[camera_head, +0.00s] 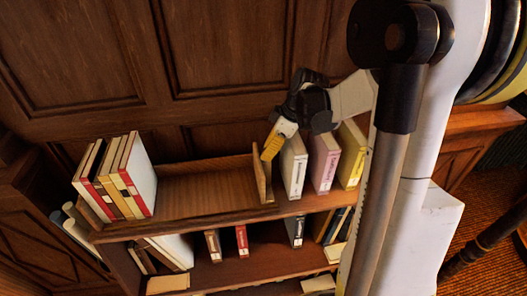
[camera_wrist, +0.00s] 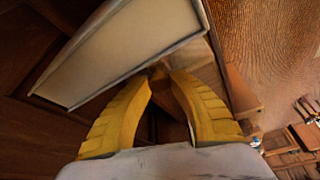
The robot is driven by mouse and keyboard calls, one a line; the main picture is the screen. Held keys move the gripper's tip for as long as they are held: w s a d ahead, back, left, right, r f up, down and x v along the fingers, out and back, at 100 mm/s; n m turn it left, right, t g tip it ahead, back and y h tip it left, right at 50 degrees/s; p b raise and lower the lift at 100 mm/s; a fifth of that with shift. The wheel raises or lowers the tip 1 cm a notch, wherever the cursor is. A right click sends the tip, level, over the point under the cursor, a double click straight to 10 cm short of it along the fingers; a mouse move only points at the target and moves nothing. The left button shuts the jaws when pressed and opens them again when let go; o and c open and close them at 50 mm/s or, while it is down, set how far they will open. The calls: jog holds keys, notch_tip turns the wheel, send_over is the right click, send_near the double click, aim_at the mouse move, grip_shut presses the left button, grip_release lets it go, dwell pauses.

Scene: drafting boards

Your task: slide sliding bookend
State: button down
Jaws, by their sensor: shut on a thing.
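The sliding bookend (camera_head: 261,178) is an upright wooden panel on the top shelf, just left of the white book. My gripper (camera_head: 271,148) reaches down from the right to its upper edge. In the wrist view, the yellow fingers of my gripper (camera_wrist: 166,78) are closed around the wooden bookend (camera_wrist: 198,68). The fingers hide part of the bookend, and the exact contact is hard to see.
A white book (camera_head: 293,166), a pink book (camera_head: 323,162) and a yellow book (camera_head: 351,155) stand right of the bookend. Several books (camera_head: 138,175) stand at the shelf's left end. The top shelf (camera_head: 205,192) is bare between them and the bookend.

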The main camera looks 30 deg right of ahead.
jog(key=shift+s+d, duration=0.1)
jog(key=c, duration=1.1)
grip_release()
jog(key=shift+d, duration=0.1)
jog(key=v, duration=1.2)
jog(key=s+a+f+m+t+h+b, duration=0.1)
jog(key=s+a+f+m+b, duration=0.2)
jog(key=a, duration=0.3)
jog(key=s+a+f+m+t+h+b, duration=0.1)
jog(key=s+a+f+m+b, duration=0.2)
jog(key=s+a+f+b, duration=0.2)
jog(key=s+a+f+m+t+h+b, duration=0.1)
jog(key=s+a+f+m+t+b, duration=0.1)
jog(key=a, duration=0.5)
jog(key=shift+s+f+m+b, duration=0.4)
jog(key=shift+s+f+b, duration=0.15)
jog(key=shift+f, duration=0.3)
jog(key=shift+s+f+m+b, duration=0.45)
jog(key=shift+s+f, duration=0.15)
jog(key=shift+f, duration=0.3)
